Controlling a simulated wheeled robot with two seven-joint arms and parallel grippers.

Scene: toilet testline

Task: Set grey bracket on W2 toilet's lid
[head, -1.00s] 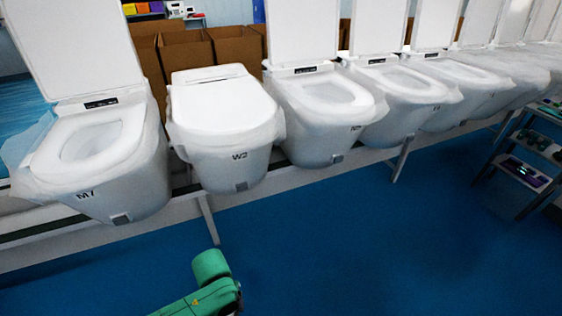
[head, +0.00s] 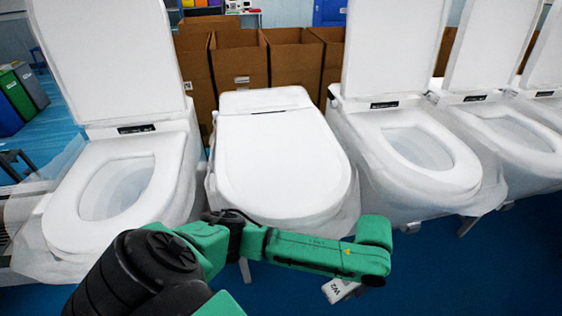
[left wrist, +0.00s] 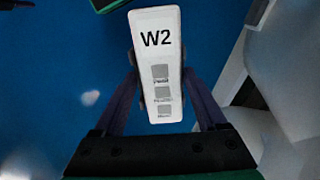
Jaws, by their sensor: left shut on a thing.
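The W2 toilet is the one with a closed white lid (head: 280,160), left of centre in the head view; its front is partly hidden by my left arm. My left gripper (left wrist: 158,95) is shut on a pale grey-white bracket (left wrist: 155,45) marked "W2", with several small grey squares down its face. In the head view the bracket (head: 341,289) hangs tilted under the end of my left arm, in front of and to the right of the lid, apart from it. My right gripper is not in view.
Toilets with raised lids stand close on both sides, one on the left (head: 120,190) and one on the right (head: 410,150). Brown cardboard boxes (head: 240,65) stand behind. The blue floor (head: 480,265) is clear at the lower right.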

